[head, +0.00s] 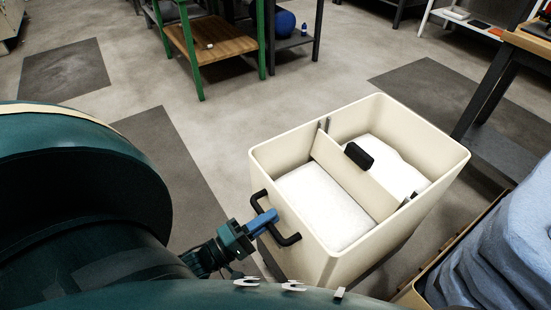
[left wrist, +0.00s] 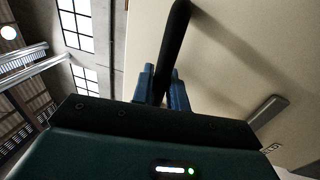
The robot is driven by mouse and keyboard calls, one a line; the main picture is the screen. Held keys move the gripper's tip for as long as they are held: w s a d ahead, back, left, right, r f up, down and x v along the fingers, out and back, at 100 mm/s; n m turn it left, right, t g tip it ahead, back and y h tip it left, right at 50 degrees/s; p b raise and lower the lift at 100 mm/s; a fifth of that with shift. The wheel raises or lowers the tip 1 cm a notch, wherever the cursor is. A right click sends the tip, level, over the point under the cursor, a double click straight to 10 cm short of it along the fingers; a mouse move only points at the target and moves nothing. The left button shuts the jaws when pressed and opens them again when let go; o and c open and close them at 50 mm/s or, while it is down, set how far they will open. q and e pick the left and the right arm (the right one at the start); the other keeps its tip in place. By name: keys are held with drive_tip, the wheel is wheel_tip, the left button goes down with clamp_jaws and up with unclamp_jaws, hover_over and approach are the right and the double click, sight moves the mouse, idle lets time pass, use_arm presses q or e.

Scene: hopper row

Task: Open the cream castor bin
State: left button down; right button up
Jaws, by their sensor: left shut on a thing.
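The cream castor bin (head: 308,262) stands on the floor at right of centre in the head view, its top uncovered. White contents (head: 325,205) lie on both sides of a cream inner panel (head: 340,170) that stands across it. A small black grip (head: 359,155) sits on that panel. A black bar handle (head: 288,239) is on the bin's left outer wall. My left gripper (head: 264,219) is shut on this handle; in the left wrist view its blue fingers (left wrist: 165,88) sit either side of the black bar (left wrist: 173,40). The castors are hidden. My right gripper is not in view.
A box with blue-grey cloth (head: 500,245) stands close to the bin's right. A green-framed wooden table (head: 213,48) and a dark shelf with a blue ball (head: 284,22) stand behind. A dark-legged bench (head: 487,95) is at right. The floor left of the bin is clear.

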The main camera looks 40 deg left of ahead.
use_arm(q)
drive_tip(key=shift+s+a, duration=0.15)
drive_tip(key=c, duration=1.5)
unclamp_jaws()
drive_tip(key=shift+s, duration=0.2)
drive_tip(key=v, duration=1.2)
drive_tip(key=shift+s+a+f, duration=0.1)
drive_tip(key=shift+s+f, duration=0.05)
drive_tip(key=shift+s, duration=0.25)
